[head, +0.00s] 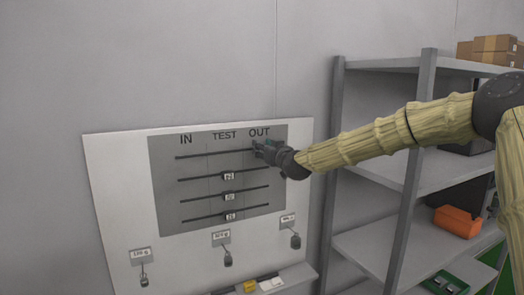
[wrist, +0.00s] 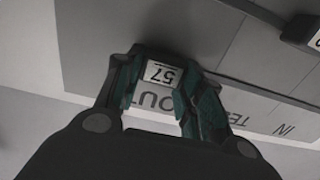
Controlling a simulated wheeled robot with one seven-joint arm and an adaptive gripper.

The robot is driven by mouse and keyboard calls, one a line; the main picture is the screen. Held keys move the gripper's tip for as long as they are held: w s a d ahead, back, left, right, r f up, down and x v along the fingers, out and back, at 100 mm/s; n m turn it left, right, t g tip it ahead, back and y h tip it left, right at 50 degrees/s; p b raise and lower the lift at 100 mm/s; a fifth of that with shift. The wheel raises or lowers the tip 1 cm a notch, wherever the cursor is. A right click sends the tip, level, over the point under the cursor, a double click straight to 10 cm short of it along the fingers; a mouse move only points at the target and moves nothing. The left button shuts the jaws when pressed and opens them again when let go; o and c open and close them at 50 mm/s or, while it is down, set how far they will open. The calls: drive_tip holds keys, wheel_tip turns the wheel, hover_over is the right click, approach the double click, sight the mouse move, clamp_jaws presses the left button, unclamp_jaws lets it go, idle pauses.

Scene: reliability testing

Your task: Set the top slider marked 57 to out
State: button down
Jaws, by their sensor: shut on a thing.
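A white board (head: 110,190) on the wall carries a grey panel (head: 165,217) with columns marked IN, TEST and OUT and several horizontal slider rails. My gripper (head: 260,147) is at the right end of the top rail (head: 215,154), under the word OUT. In the wrist view my gripper (wrist: 165,88) is shut on the slider marked 57 (wrist: 162,73), with a finger on each side of it. The word OUT shows upside down beside it, partly hidden by the fingers. In the head view my gripper hides the top slider.
The lower sliders (head: 229,176) sit in the TEST column. Labelled weights (head: 228,258) hang below the panel, above a small ledge (head: 291,277). A grey shelf rack (head: 410,165) with boxes and an orange bin (head: 457,221) stands close on the right, behind my arm.

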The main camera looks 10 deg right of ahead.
drive_tip(key=c, duration=1.3)
unclamp_jaws()
drive_tip(key=shift+d+r, duration=0.1)
drive_tip(key=shift+d, duration=0.1)
drive_tip(key=o, duration=0.4)
drive_tip(key=shift+d, duration=0.15)
drive_tip(key=shift+a, duration=0.2)
drive_tip(key=s+d, duration=0.1)
drive_tip(key=s, duration=0.6)
drive_tip(key=s+d, duration=0.1)
drive_tip(key=s, duration=0.3)
drive_tip(key=shift+s+d, duration=0.35)
drive_tip(key=shift+f, duration=0.2)
